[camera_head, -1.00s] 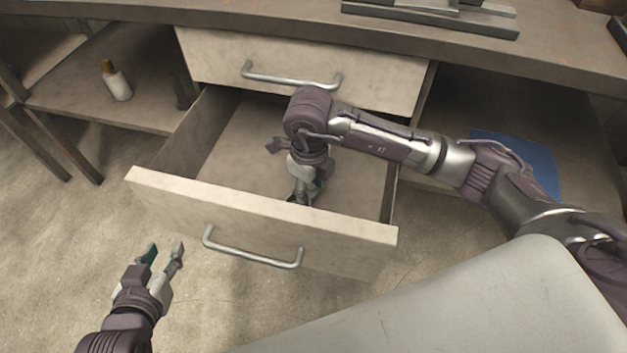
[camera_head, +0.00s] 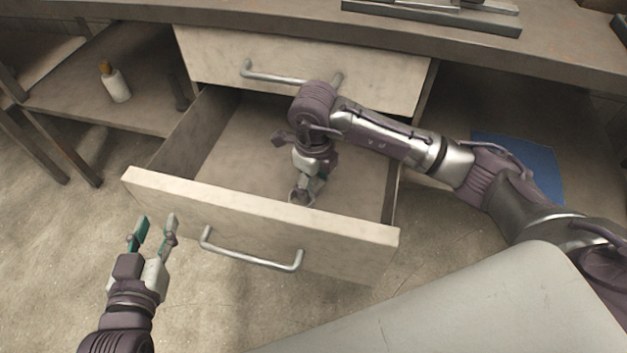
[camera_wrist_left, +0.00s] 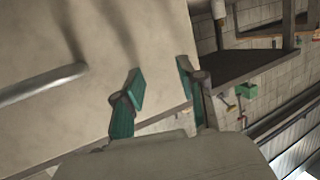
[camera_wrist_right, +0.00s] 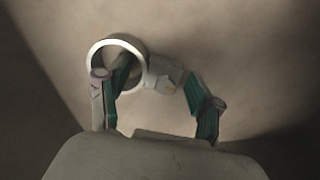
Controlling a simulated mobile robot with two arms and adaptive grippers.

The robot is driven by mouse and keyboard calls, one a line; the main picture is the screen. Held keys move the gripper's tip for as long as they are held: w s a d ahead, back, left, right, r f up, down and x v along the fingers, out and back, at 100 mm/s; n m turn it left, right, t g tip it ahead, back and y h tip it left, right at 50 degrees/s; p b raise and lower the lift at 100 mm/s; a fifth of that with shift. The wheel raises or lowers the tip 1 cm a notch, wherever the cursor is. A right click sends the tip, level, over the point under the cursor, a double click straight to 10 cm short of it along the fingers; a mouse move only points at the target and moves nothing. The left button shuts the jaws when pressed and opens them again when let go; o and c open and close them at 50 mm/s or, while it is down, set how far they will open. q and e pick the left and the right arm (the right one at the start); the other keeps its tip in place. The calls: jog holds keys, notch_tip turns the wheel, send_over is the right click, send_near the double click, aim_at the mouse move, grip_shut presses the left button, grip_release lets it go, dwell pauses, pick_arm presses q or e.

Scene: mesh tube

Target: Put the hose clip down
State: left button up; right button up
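The hose clip (camera_wrist_right: 101,50) is a pale metal ring with a small screw housing (camera_wrist_right: 164,76). In the right wrist view it is at the tips of my right gripper (camera_wrist_right: 158,78), over the drawer floor. The fingers are spread apart; the left one overlaps the ring's opening and the right one is beside the housing. I cannot tell whether they touch it. In the head view my right gripper (camera_head: 304,190) points down inside the open drawer (camera_head: 250,205), and the clip is small there. My left gripper (camera_head: 154,228) is open and empty, outside the drawer at its front left.
A closed upper drawer (camera_head: 300,62) sits above the open one. A bottle (camera_head: 115,85) stands on the left shelf, and a blue sheet (camera_head: 525,163) lies on the right shelf. The drawer floor left of my right gripper is clear.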

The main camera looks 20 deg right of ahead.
aim_at(313, 181)
jog(key=shift+r, duration=0.1)
notch_tip(313, 181, up, 7)
jog(key=shift+f+p, duration=0.1)
jog(key=shift+p, duration=0.9)
pick_arm(q)
jog(key=s+a+f+g+y, duration=0.1)
jog(key=s+a+f+g, duration=0.1)
jog(key=s+f+g, duration=0.3)
jog(key=shift+s+a+f+g+y, duration=0.3)
jog(key=shift+f+y, duration=0.1)
jog(key=shift+f, duration=0.8)
pick_arm(e)
jog(key=shift+r, duration=0.35)
